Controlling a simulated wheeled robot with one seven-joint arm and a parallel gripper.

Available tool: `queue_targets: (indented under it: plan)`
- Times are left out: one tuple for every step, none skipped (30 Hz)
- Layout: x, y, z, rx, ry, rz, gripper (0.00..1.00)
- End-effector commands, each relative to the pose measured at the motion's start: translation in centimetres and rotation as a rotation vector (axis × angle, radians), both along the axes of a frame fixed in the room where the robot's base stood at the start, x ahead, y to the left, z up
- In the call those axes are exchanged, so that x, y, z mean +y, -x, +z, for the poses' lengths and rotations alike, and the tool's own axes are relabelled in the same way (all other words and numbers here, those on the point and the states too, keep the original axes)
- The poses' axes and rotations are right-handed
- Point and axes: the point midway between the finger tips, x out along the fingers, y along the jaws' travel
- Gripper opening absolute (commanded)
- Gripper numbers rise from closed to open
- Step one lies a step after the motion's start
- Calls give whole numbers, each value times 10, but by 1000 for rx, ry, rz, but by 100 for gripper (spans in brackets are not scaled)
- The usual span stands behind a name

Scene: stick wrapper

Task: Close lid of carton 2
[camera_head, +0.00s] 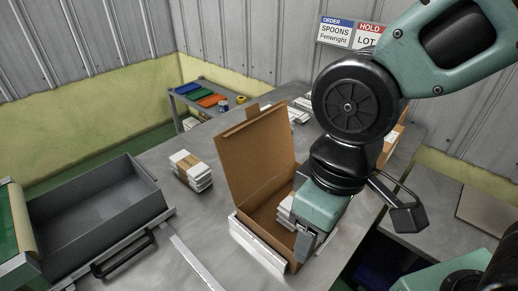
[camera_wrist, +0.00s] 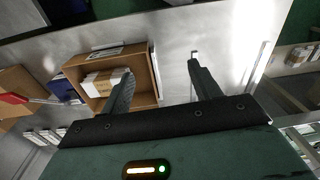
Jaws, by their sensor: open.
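An open brown carton (camera_head: 268,205) stands on the metal table, with its lid (camera_head: 254,155) raised upright at the back left. White wrapped bundles lie inside it. No number is readable, so I cannot tell whether it is carton 2. My gripper (camera_head: 303,246) is low at the carton's right front side and hides part of it. In the wrist view my gripper (camera_wrist: 161,64) is open and empty between its fingers. One finger overlaps the edge of the carton (camera_wrist: 90,101), the other is over bare table. I cannot tell whether it touches.
A second carton (camera_head: 391,146) is partly hidden behind my arm. A wrapped white stack (camera_head: 191,171) stands left of the open carton. A grey tray (camera_head: 95,205) is at the left.

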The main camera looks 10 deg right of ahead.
Motion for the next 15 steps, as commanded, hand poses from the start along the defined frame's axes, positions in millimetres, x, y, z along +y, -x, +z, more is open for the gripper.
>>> queue_targets:
  plan:
    - [3, -4, 5, 0, -2, 0, 47]
    - [5, -8, 9, 2, -5, 0, 39]
    - [11, -17, 17, 4, -8, 0, 28]
    - [16, -25, 24, 6, -11, 0, 20]
    - [22, -36, 33, 7, -15, 0, 11]
    - [31, -53, 46, 8, -21, 0, 0]
    - [37, -68, 55, 10, -25, -1, 0]
    - [44, -85, 66, 9, -29, -1, 0]
    - [53, -108, 79, 11, -33, -3, 0]
    - [58, -127, 87, 8, -34, -6, 0]
    - [62, -145, 95, 9, -34, -10, 0]
    - [67, -170, 105, 4, -35, -15, 0]
    - [70, -188, 111, 3, -33, -21, 0]
    - [72, -207, 116, -1, -31, -25, 0]
    - [73, -230, 123, -6, -28, -32, 0]
